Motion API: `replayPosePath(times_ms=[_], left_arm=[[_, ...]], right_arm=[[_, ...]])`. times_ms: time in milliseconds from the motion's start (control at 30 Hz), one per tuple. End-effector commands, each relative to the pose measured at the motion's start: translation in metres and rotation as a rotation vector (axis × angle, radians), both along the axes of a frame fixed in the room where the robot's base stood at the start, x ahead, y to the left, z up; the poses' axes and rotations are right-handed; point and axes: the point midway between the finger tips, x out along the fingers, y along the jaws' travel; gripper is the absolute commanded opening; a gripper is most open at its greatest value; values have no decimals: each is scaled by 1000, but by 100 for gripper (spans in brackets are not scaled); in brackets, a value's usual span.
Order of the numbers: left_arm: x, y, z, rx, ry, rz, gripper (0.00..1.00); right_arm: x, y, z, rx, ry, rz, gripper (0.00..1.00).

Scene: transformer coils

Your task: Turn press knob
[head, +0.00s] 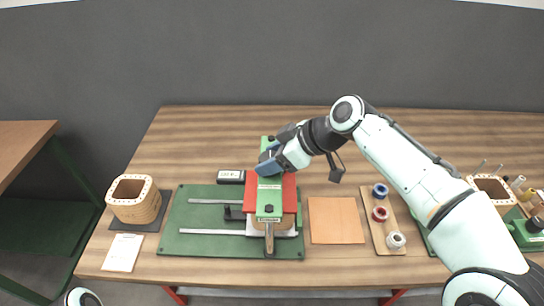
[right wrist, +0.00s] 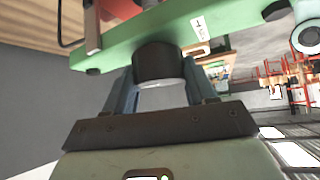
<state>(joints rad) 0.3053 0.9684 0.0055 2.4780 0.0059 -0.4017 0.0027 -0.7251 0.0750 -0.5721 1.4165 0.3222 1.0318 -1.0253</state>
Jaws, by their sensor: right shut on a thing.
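The press has a green top beam (head: 269,200) over red plates (head: 287,190) and stands on a green base plate (head: 185,245). In the right wrist view, a black round knob (right wrist: 158,60) with a pale end face sits against the green beam (right wrist: 120,50). My right gripper (right wrist: 163,88) has its two fingers on either side of this knob and is shut on it. In the head view, my right gripper (head: 268,160) is at the far part of the beam and hides the knob there. My left gripper is not in view.
A wooden coil (head: 140,203) stands at the left on a dark mat. An orange-brown sheet (head: 336,220) and a wooden strip with several spools (head: 380,213) lie right of the press. A small black device (head: 231,176) lies behind the base plate. The back left of the table is clear.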

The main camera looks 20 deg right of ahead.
Motion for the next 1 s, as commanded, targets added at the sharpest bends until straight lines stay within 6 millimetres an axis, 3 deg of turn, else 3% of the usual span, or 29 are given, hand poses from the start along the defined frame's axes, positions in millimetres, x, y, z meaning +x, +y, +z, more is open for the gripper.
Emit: replayPosePath(times_ms=[400, 933, 967, 1000], left_arm=[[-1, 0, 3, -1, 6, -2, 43], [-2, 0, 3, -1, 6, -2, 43], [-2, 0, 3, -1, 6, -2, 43], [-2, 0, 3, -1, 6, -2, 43]], right_arm=[[1, 3, 0, -3, -4, 188, 26], [0, 4, -1, -2, -3, 214, 26], [0, 4, -1, -2, -3, 214, 63], [0, 4, -1, -3, -2, 214, 76]])
